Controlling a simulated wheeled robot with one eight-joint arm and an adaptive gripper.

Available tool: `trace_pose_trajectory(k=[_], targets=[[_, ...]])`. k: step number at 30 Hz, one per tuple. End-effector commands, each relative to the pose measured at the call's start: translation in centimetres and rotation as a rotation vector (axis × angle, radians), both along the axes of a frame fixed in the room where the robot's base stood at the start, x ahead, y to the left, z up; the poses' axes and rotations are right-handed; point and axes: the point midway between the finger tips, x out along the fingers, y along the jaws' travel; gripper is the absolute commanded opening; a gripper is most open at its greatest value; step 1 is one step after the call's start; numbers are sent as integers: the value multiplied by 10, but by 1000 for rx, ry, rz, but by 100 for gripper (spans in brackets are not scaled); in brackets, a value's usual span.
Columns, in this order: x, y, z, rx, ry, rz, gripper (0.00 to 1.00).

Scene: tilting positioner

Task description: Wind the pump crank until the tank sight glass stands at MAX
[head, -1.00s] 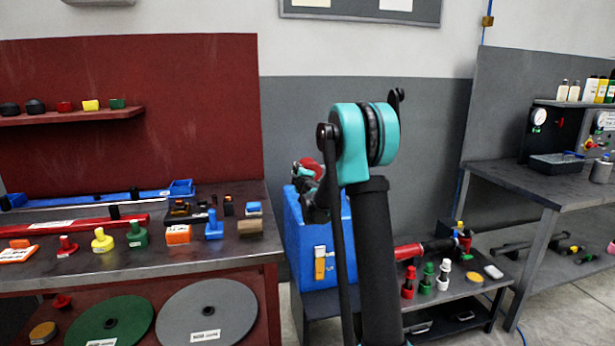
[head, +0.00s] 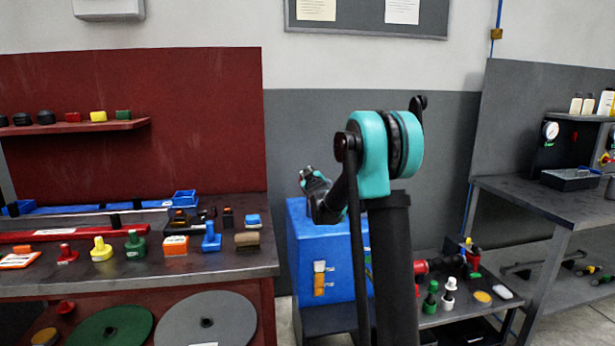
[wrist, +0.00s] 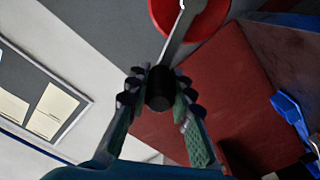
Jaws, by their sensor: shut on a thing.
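The blue tank (head: 302,235) stands between the two benches. Its front carries a small upright sight glass (head: 319,278), pale above and yellow-orange below. It is too small to read the level or a MAX mark. In the wrist view my gripper (wrist: 160,80) is shut on the crank's black knob (wrist: 158,92), with a finger on each side. The metal crank arm (wrist: 179,38) runs from the knob to a red round hub (wrist: 190,15), cut off by the top edge. In the head view my gripper (head: 312,180) is above the tank, seen partly behind my arm, and the crank is hidden there.
A left bench (head: 225,266) holds several coloured knobs and blocks, with a red back panel (head: 190,100) behind. A low shelf (head: 455,313) with bottle-like parts stands right of the tank. A grey bench (head: 530,205) is further right.

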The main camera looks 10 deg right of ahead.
Motion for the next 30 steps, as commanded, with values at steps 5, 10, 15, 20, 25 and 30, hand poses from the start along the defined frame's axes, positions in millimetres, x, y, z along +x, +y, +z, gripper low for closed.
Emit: trace_pose_trajectory(k=[5, 10, 15, 20, 25, 30], targets=[[0, -1, 2, 65, 5, -2, 0], [0, -1, 2, 95, 8, -2, 0], [0, -1, 2, 102, 8, -2, 0], [0, -2, 2, 102, 8, -2, 0], [0, -2, 2, 102, 8, -2, 29], [0, -1, 2, 101, 8, -2, 43]])
